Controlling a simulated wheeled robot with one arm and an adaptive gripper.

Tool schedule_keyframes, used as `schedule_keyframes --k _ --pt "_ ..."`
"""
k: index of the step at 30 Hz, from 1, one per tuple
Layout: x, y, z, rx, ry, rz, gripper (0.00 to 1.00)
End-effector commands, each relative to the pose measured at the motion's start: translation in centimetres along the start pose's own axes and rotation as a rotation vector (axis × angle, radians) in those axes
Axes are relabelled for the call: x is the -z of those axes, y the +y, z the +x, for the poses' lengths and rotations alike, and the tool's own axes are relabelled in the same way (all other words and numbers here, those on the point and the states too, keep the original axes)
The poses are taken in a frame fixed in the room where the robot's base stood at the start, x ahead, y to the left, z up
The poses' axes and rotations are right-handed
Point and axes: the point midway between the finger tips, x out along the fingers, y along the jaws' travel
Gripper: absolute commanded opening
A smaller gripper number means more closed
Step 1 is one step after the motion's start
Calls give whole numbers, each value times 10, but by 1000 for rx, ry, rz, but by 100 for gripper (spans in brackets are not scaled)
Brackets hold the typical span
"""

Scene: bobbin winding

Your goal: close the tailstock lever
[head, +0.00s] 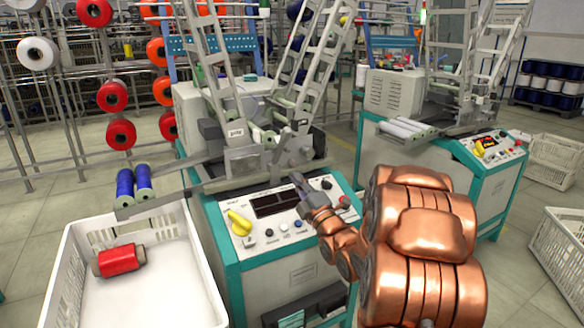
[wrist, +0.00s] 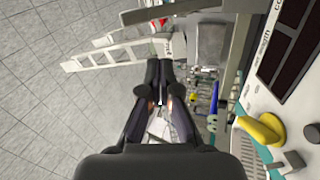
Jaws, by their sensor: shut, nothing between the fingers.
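My gripper (head: 298,182) is above the far edge of the control panel, just in front of the winding head (head: 270,155). In the wrist view its two dark fingers (wrist: 160,72) lie close together with nothing held between them. I cannot clearly pick out the tailstock lever among the grey metal parts of the winding head. A yellow handle-like part (head: 238,222) sits on the left of the panel; it also shows at the right of the wrist view (wrist: 260,130), apart from my fingers.
The panel (head: 285,238) has a dark display and several knobs. A white crate (head: 195,245) with a red bobbin (head: 120,260) stands at the left. Two blue bobbins (head: 134,183) rest on the rail (head: 165,195). A second machine (head: 480,180) stands at the right.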

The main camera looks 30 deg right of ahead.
Motion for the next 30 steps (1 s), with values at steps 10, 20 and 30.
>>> schedule_keyframes --k 10,20,30 --pt "-25 -4 -35 -233 -5 -94 0" --pt "-25 0 -35 -245 -5 -99 0" --pt "-23 7 -11 -249 -3 -97 0"
